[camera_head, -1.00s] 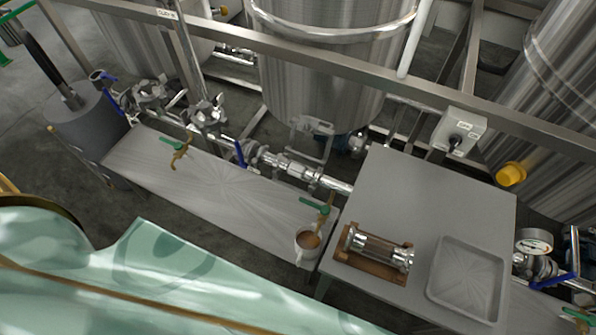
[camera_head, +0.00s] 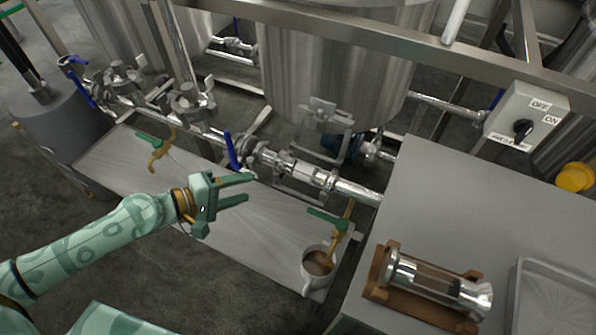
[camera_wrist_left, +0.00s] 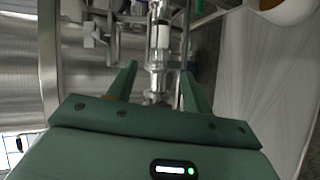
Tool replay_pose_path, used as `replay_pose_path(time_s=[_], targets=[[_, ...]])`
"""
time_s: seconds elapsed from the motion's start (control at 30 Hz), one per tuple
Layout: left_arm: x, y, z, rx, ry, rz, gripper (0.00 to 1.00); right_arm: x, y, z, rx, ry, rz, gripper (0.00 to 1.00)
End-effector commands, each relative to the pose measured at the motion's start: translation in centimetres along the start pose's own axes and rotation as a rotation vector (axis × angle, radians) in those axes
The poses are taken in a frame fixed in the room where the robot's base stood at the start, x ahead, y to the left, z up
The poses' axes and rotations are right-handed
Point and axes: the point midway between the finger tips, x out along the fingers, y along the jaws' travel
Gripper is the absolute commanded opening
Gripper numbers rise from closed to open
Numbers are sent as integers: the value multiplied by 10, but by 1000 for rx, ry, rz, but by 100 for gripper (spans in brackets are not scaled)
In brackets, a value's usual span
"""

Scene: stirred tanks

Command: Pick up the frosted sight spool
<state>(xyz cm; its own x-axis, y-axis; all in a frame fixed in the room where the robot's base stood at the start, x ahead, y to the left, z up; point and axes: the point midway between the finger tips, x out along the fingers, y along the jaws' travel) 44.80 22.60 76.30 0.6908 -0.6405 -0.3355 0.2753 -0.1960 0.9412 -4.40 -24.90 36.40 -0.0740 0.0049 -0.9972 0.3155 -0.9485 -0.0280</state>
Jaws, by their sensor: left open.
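The frosted sight spool (camera_head: 305,169) looks like a short whitish tube between metal ends, in line with the pipe below the middle tank. In the left wrist view the spool (camera_wrist_left: 163,36) shows upright in the picture, beyond the fingertips and roughly between their lines. My left gripper (camera_head: 249,187) is open and empty, apart from the spool, to its left in the head view. Its two fingers also show in the wrist view (camera_wrist_left: 157,68). A second spool (camera_head: 436,281), with clear glass and metal ends, lies in a wooden cradle (camera_head: 379,290) on the grey table. My right gripper is not in view.
A mug (camera_head: 318,269) with brown liquid stands under a green-handled tap (camera_head: 328,221). A blue valve handle (camera_head: 232,152) rises close to my left gripper. A metal rail (camera_head: 330,39) crosses above the pipe. An empty tray (camera_head: 545,299) is at right; the table's (camera_head: 470,200) back is clear.

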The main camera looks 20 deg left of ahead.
Motion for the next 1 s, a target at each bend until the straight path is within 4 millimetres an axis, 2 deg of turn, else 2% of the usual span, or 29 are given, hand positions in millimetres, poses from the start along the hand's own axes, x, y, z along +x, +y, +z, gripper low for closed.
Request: replay_pose_path(time_s=[0.13,0.3,0.43,0.67,0.9,1.0], targets=[[22,3,-1,-16,3,4,51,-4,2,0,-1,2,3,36],[66,1,-1,-14,3,3,51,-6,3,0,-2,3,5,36],[93,-1,-1,-14,3,0,51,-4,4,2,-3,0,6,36],[114,-2,0,-11,2,-2,51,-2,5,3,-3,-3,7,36],[152,-3,2,-14,3,-3,51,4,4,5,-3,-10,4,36],[161,-3,2,-11,3,-4,51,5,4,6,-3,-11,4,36]])
